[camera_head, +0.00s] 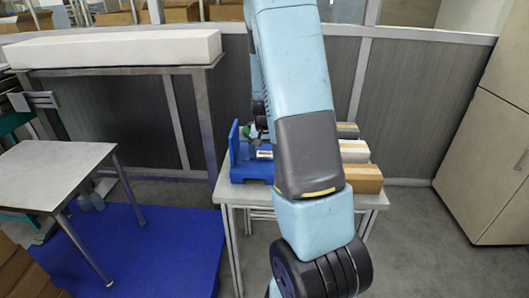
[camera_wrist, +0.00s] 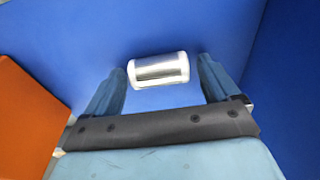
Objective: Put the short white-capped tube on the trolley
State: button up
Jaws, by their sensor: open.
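A short tube (camera_wrist: 158,70) with white ends and a shiny silver middle lies on its side against a blue surface in the wrist view. My gripper (camera_wrist: 162,75) is open, with one finger at each end of the tube. I cannot tell whether the fingers touch it. A small white and silver piece, apparently the tube (camera_head: 264,154), shows at the blue holder (camera_head: 247,168) on a white table (camera_head: 245,190). I cannot tell which piece of furniture is the trolley.
Cardboard-coloured boxes (camera_head: 362,178) stand on the same table, right of my arm. An orange surface (camera_wrist: 25,105) shows at the wrist view's left. A tall cabinet (camera_head: 490,150) is at the right.

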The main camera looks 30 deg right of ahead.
aim_at(265, 156)
notch_tip(265, 156, up, 12)
jog(key=s, duration=0.1)
jog(key=s+a+r+n+t, duration=0.2)
jog(key=s+a+r+n, duration=0.1)
jog(key=s+a+r, duration=0.85)
jog(key=s+a+r+n+t, duration=0.1)
jog(key=s+a+r+n, duration=0.1)
jog(key=s, duration=0.4)
jog(key=s+a+r+n+t, duration=0.1)
jog(key=s+a+r, duration=0.2)
jog(key=s, duration=0.4)
jog(key=shift+a+r+n+y, duration=0.3)
jog(key=shift+a+n+y, duration=0.1)
jog(key=shift+a, duration=0.45)
jog(key=shift+s, duration=0.1)
jog(key=shift+c, duration=0.2)
